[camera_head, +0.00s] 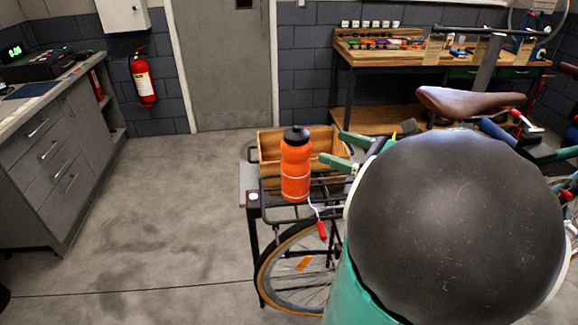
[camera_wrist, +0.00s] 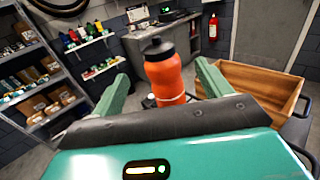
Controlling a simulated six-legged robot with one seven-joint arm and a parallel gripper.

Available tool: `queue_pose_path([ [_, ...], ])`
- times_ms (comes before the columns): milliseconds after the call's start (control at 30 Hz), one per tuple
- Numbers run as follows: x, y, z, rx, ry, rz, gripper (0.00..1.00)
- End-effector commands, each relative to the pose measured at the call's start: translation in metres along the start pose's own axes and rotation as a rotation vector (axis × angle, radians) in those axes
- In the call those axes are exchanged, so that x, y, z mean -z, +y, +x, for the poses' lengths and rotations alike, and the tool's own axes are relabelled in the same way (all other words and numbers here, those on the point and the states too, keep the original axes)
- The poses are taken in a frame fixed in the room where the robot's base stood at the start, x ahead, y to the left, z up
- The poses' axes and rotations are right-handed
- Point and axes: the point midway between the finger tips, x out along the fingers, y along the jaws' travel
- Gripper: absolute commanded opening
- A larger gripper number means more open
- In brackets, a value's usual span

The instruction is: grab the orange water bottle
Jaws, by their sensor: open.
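The orange water bottle (camera_head: 295,168) with a black cap stands upright on a black rack above the bike's wheel in the head view. In the wrist view the bottle (camera_wrist: 166,77) shows between the two green fingers, its lower end hidden behind my gripper's body. My gripper (camera_head: 341,151) is open, its green fingers just right of the bottle in the head view. In the wrist view my gripper (camera_wrist: 160,82) has a finger on each side of the bottle, with visible gaps. I cannot tell how far forward the fingertips reach.
A wooden crate (camera_wrist: 245,88) sits right of the bottle in the wrist view, and behind it in the head view (camera_head: 268,143). The bike's brown saddle (camera_head: 470,101) is at the right. A grey cabinet (camera_head: 55,150) stands left. The floor (camera_head: 165,215) between is clear.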

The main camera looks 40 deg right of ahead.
Motion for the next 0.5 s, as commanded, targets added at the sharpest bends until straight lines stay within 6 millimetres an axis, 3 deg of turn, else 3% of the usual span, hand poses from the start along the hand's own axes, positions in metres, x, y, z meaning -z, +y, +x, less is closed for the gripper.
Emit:
queue_pose_path([
  [300,0.0,-0.001,0.057,-0.004,0.001,0.0,0.77],
  [500,0.0,0.0,0.075,-0.002,0.001,0.0,0.77],
])
